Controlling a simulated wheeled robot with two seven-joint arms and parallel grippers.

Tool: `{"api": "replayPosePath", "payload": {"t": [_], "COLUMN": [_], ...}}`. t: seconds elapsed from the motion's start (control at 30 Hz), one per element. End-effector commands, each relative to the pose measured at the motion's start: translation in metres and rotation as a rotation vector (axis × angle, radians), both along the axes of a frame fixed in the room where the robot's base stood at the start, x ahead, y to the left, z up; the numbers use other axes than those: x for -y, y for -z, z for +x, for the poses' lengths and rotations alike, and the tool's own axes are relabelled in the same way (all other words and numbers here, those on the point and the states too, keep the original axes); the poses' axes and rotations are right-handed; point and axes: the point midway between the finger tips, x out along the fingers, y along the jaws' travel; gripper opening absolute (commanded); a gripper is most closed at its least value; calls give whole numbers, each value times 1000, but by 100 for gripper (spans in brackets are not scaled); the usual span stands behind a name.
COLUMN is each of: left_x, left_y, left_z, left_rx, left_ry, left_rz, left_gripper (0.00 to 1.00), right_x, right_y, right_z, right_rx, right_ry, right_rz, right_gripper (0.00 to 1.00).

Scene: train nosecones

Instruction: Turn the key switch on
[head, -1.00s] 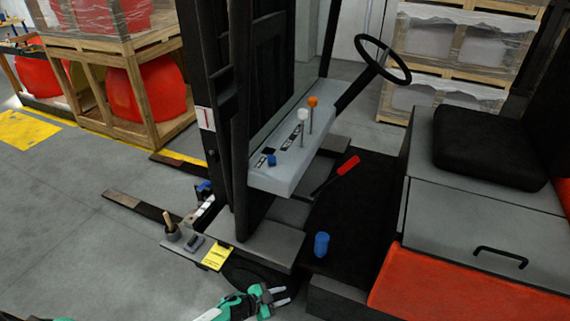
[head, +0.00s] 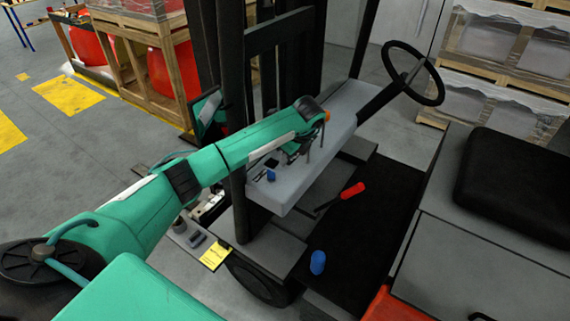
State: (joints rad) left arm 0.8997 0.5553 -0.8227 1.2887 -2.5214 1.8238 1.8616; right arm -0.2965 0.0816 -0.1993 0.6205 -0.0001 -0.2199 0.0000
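The forklift's light grey dashboard (head: 322,172) is in the middle of the head view. A blue knob (head: 271,175) and small dark panels with white labels (head: 258,174) sit on its near end. I cannot tell which small part is the key switch; my gripper may cover it. My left arm comes in from the left across the mast. My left gripper (head: 303,150) is over the dashboard, pointing down among the levers. Its fingers are small and dark, and whether they are apart is unclear. An orange knob (head: 327,116) shows just past it; the white knob is hidden. My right gripper is out of view.
The steering wheel (head: 412,73) is beyond the dashboard. A red-handled lever (head: 352,190) sticks out below it, and a blue cup-like object (head: 318,262) is on the floor plate. The black seat (head: 515,180) is at the right. The dark mast (head: 233,95) stands close beside my arm.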

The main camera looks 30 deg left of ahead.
Motion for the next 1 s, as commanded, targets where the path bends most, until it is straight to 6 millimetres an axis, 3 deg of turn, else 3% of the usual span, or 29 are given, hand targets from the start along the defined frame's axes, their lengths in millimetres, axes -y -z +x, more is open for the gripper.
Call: {"api": "replayPosePath", "payload": {"t": [0.07, 0.17, 0.43, 0.7, 1.0], "left_x": [-9, -14, -30, -51, -63], "left_y": [-13, -12, 35, 85, 110], "left_z": [1, 1, 2, 4, 5], "left_rx": [15, 21, 18, 19, 20], "left_ry": [-29, -44, -44, -42, -41], "left_rz": [47, 67, 63, 63, 61], "left_gripper": [27, 27, 27, 27, 27], "right_x": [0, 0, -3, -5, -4], "right_y": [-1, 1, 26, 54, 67], "right_z": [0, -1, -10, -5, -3], "right_rx": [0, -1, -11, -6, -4], "right_ry": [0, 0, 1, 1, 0], "right_rz": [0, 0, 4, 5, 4], "right_gripper": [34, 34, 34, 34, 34]}}
